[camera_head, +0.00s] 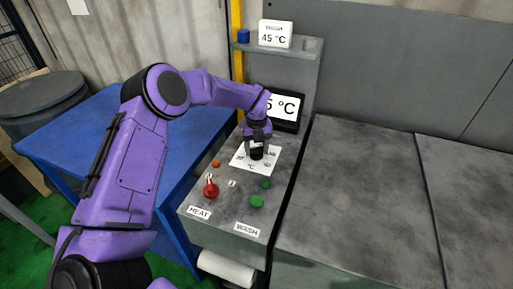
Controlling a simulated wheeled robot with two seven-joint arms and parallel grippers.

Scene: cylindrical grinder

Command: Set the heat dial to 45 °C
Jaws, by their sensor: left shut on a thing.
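My left gripper (258,146) points down at the control panel (225,205) and is shut on the dark heat dial (257,154). The dial sits on a white scale plate (242,163) marked °C; its pointer is hidden by my gripper. Behind my wrist, a black-framed display (291,108) shows "5 °C", with its left part hidden by my arm. A white card (275,34) on the shelf above reads "45 °C". My right gripper is not in view.
A red switch (211,188) stands by a HEAT label (200,212). Green buttons (257,201) and an orange one (216,163) are on the panel. A blue table (80,140) is left; a grey machine surface (350,190) is right.

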